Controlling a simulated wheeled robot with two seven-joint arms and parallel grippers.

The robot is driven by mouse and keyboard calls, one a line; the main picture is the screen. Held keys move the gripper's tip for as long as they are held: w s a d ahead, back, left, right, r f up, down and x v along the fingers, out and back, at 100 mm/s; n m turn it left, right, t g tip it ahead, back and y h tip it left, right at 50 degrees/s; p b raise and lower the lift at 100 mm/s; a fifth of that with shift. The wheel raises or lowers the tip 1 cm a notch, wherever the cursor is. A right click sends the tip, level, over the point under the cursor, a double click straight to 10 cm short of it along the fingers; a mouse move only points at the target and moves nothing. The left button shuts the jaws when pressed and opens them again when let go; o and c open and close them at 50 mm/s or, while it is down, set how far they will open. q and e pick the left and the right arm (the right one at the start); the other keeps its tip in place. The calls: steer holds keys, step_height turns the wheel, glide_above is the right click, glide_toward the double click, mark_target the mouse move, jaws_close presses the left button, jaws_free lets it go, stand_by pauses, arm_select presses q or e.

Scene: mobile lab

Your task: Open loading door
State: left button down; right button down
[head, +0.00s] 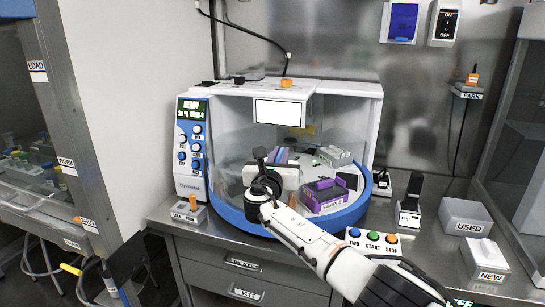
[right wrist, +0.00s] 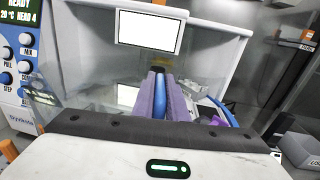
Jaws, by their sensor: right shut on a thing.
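The benchtop machine (head: 362,100) has a white housing, a curved clear loading door (head: 230,135) and a round blue base rim (head: 330,222). How far the door stands open is hard to tell through the clear panel. My right gripper (head: 283,155) is at the front of the machine. In the right wrist view its two purple-grey fingers are shut on a narrow upright blue piece (right wrist: 161,105), which looks like the door handle. The wrist and fingers hide part of it in the head view. My left gripper is not in view.
A purple SAMPLE box (head: 323,197) is inside the machine. The control panel (head: 192,150) is on its left side. A button box (head: 373,238), a USED bin (head: 466,215) and a NEW box (head: 484,257) stand to the right. A glass-fronted cabinet is at far left.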

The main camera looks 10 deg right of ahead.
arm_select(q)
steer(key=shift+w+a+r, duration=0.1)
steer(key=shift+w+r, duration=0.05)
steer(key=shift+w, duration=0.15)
arm_select(e)
steer(key=shift+a, duration=0.1)
steer(key=c, duration=1.8)
jaws_free()
steer(key=shift+w, duration=0.1)
steer(key=shift+o, duration=0.2)
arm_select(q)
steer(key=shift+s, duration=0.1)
